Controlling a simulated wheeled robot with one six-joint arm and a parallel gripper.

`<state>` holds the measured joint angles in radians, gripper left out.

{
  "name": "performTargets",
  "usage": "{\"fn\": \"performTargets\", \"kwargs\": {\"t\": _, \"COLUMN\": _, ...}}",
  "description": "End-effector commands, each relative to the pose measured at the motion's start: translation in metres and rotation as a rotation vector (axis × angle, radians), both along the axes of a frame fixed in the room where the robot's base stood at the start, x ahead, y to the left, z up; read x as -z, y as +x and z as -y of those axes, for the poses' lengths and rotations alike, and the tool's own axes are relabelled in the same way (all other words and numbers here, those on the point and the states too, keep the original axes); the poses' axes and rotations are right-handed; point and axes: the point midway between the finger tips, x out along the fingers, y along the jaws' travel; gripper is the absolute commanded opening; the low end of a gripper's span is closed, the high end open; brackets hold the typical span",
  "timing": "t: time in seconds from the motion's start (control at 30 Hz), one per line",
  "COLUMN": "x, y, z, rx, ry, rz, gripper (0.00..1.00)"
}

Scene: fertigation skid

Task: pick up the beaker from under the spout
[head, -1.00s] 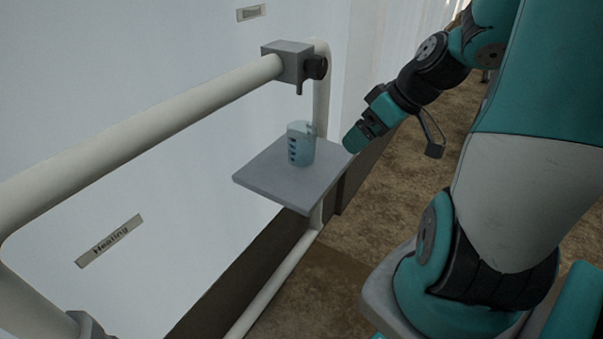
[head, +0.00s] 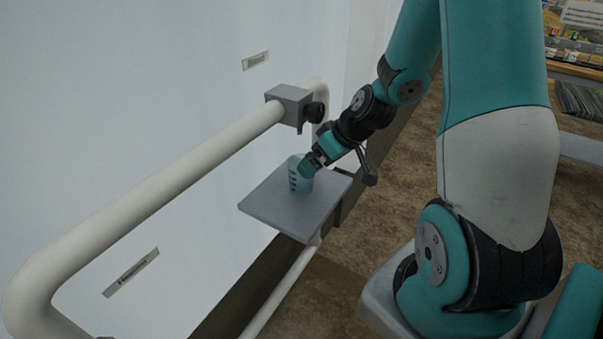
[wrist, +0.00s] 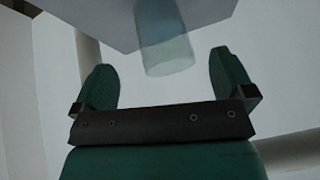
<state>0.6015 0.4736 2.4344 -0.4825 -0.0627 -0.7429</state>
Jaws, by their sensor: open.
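The beaker (head: 298,176) is clear with bluish contents and dark marks on its side. It stands upright on the grey shelf (head: 285,208), below the spout (head: 301,127). My gripper (head: 307,170) is at the beaker's right side in the head view and covers part of it. In the wrist view the beaker (wrist: 165,50) shows ahead of my open gripper (wrist: 160,80), roughly in line with the gap between the two green fingers. The fingers look apart from the beaker there. Whether they touch it cannot be told from the head view.
A grey valve block (head: 288,101) with a dark knob sits on the thick white pipe (head: 150,190) above the shelf. A white wall (head: 110,90) stands close behind. Brown floor (head: 400,225) lies open to the right of the shelf.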

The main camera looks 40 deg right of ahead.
Motion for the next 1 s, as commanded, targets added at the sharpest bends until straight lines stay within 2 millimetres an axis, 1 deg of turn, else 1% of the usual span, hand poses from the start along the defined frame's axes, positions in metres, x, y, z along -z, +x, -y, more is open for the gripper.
{"fn": "performTargets", "kwargs": {"t": 0.2, "x": -0.001, "y": 0.015, "z": -0.008, "rx": -0.004, "ry": 0.0, "rz": 0.002, "gripper": 1.0}}
{"fn": "performTargets", "kwargs": {"t": 0.4, "x": 0.03, "y": 0.031, "z": -0.016, "rx": -0.002, "ry": 0.001, "rz": -0.002, "gripper": 1.0}}
{"fn": "performTargets", "kwargs": {"t": 0.5, "x": 0.039, "y": 0.036, "z": -0.018, "rx": -0.001, "ry": 0.001, "rz": -0.001, "gripper": 1.0}}
{"fn": "performTargets", "kwargs": {"t": 0.6, "x": 0.042, "y": 0.039, "z": -0.019, "rx": 0.001, "ry": 0.001, "rz": 0.001, "gripper": 1.0}}
{"fn": "performTargets", "kwargs": {"t": 0.8, "x": 0.042, "y": 0.039, "z": -0.019, "rx": 0.001, "ry": 0.001, "rz": 0.001, "gripper": 1.0}}
{"fn": "performTargets", "kwargs": {"t": 0.97, "x": 0.042, "y": 0.039, "z": -0.019, "rx": 0.001, "ry": 0.001, "rz": 0.001, "gripper": 0.63}}
{"fn": "performTargets", "kwargs": {"t": 1.0, "x": 0.042, "y": 0.039, "z": -0.019, "rx": 0.001, "ry": 0.001, "rz": 0.001, "gripper": 0.54}}
